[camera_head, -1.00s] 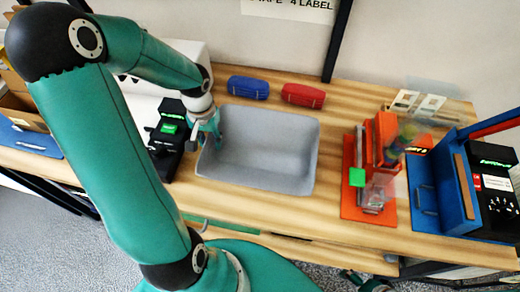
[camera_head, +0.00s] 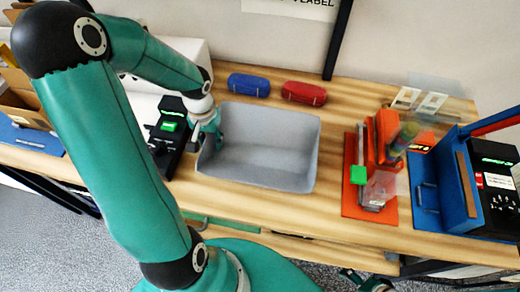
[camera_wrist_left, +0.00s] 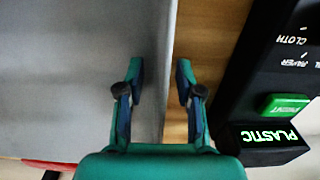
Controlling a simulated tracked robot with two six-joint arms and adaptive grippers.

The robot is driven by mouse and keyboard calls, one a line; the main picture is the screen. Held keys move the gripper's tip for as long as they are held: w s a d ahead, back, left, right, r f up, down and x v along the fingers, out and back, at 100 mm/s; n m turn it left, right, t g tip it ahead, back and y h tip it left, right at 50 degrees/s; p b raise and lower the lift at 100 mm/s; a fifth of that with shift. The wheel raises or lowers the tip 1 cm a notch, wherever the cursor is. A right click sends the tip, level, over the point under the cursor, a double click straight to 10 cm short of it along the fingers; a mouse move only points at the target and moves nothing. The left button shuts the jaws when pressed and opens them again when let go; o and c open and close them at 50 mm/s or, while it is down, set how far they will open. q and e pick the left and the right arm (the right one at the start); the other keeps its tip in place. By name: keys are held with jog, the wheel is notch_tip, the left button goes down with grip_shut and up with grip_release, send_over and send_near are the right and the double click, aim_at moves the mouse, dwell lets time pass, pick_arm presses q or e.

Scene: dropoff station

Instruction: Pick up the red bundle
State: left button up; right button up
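The red bundle (camera_head: 304,93) lies on the wooden table behind the grey bin (camera_head: 300,186), to the right of a blue bundle (camera_head: 248,85). My left gripper (camera_head: 208,135) is at the bin's left side, away from the red bundle. In the left wrist view its two fingers (camera_wrist_left: 160,82) are apart, with the bin's edge showing between them and nothing clearly gripped. A red strip (camera_wrist_left: 48,165) shows at the lower left there; I cannot tell whether it is the bundle. A dark, green-tinged part at the bottom edge of the head view may be my right gripper (camera_head: 366,283).
A black device (camera_head: 170,138) with a green button stands left of the bin. An orange fixture (camera_head: 362,200) and a blue fixture (camera_head: 466,185) stand on the right. A dark post (camera_head: 338,40) rises behind the red bundle. Table in front of the bin is clear.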

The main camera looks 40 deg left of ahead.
dwell(0.3)
pick_arm(q)
grip_shut()
dwell(0.5)
